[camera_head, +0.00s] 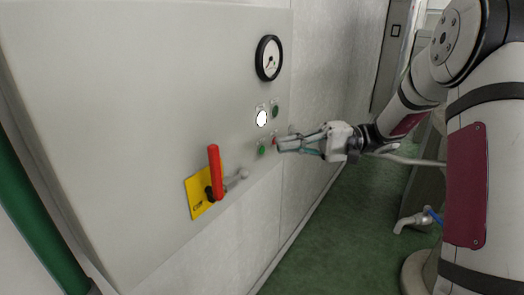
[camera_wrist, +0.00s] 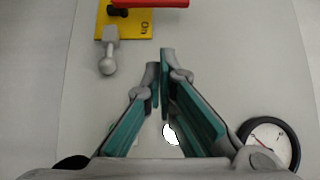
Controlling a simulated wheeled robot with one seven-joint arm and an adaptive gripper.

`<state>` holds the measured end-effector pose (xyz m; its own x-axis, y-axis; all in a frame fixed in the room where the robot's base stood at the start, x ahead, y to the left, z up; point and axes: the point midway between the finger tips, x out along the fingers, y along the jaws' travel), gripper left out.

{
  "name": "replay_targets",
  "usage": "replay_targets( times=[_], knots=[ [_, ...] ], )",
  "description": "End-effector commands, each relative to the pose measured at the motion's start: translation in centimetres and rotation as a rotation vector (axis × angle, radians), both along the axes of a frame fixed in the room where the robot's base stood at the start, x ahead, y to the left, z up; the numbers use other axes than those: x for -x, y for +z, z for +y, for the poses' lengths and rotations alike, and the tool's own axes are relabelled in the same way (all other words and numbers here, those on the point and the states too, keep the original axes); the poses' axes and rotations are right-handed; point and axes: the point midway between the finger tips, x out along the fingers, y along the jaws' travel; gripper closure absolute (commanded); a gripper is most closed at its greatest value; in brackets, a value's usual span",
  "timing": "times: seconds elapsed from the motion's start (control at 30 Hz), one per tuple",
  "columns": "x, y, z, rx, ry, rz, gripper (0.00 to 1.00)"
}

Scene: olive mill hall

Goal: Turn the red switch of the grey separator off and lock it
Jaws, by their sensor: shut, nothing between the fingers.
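The red switch (camera_head: 215,172) is a red handle on a yellow plate (camera_head: 198,194) at the lower part of the grey separator panel (camera_head: 130,90). In the head view the handle stands nearly upright. In the wrist view the red handle (camera_wrist: 150,3) is cut by the top edge, above the yellow plate (camera_wrist: 138,24). A grey ball-ended part (camera_wrist: 108,52) sticks out beside the plate. My gripper (camera_head: 281,146) is shut and empty, in front of the buttons, right of the switch and apart from it. Its fingers show in the wrist view (camera_wrist: 160,62), pointing toward the switch side.
A round gauge (camera_head: 269,58) sits high on the panel. A white lamp (camera_head: 262,118) and green buttons (camera_head: 261,151) are near my gripper; a red button is partly hidden. A tap (camera_head: 415,220) is at right. The green floor (camera_head: 315,255) is clear in front.

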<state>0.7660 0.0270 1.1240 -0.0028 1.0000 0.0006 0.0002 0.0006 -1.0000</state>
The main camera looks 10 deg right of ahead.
Motion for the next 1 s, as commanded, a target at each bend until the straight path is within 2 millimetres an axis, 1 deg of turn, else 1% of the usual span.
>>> replay_targets(
  times=[0.5, 0.6, 0.7, 0.83, 1.0],
  knots=[
    [0.2, 0.1, 9.6, 0.000, 0.005, 0.001, 1.00],
    [1.5, 0.2, 10.5, 0.000, 0.002, 0.001, 1.00],
    [2.2, 0.1, 11.3, 0.000, 0.001, 0.000, 1.00],
    [2.8, 0.1, 11.8, 0.000, 0.002, 0.001, 1.00],
    [3.0, 0.0, 12.0, 0.000, 0.001, 0.000, 1.00]
  ],
)
